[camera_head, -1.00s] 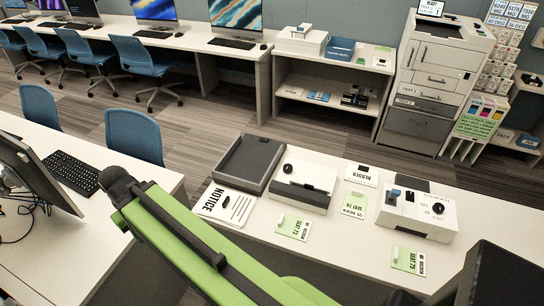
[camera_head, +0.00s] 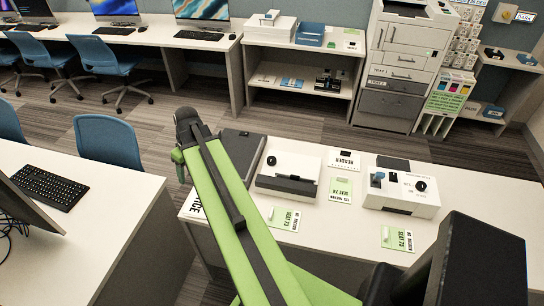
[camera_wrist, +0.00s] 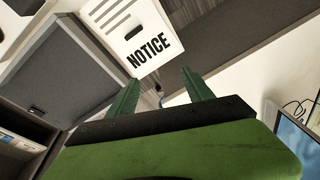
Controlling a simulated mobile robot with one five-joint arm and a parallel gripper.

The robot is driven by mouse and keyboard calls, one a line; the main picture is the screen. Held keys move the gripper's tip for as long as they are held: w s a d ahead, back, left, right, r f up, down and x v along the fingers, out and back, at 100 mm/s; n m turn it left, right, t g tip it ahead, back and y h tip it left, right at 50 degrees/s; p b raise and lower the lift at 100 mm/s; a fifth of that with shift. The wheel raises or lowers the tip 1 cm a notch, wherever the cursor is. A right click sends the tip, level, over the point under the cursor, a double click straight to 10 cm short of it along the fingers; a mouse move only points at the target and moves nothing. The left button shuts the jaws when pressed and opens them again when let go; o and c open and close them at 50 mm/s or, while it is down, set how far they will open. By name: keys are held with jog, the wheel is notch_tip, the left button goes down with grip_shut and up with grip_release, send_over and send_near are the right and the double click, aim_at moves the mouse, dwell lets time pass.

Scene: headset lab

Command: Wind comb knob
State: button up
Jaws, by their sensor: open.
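A white machine (camera_head: 400,192) with a black round knob (camera_head: 421,186) and a blue part on top stands on the right of the near table. A second white machine (camera_head: 289,184) with a black front has a small black knob (camera_head: 271,160) at its upper left. I cannot tell which of the two is the comb knob. My gripper (camera_wrist: 160,86) is open, with two green fingers apart and nothing between them in the wrist view. In the head view it is mostly hidden at the far end of my green arm, left of both machines.
A dark grey tray (camera_head: 236,136) and a NOTICE sheet (camera_head: 194,207) are partly hidden by my arm; the sheet (camera_wrist: 128,32) also shows in the wrist view. Green-and-white seat cards (camera_head: 398,238) lie along the table's front. A desk with a keyboard (camera_head: 50,186) is at left.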

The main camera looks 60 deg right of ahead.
jog(key=s+d+r+t, duration=0.1)
jog(key=s+d, duration=0.3)
jog(key=d, duration=0.4)
jog(key=s+d+r, duration=0.1)
jog(key=s+d, duration=0.3)
jog(key=d, duration=0.4)
jog(key=t+h+p, duration=0.1)
jog(key=t+h, duration=0.1)
send_near(272, 159)
jog(key=shift+m, duration=0.3)
jog(key=b+x, duration=0.9)
jog(key=b, duration=0.7)
jog(key=shift+d, duration=0.1)
jog(key=shift+r, duration=0.15)
jog(key=shift+c, duration=0.3)
grip_shut()
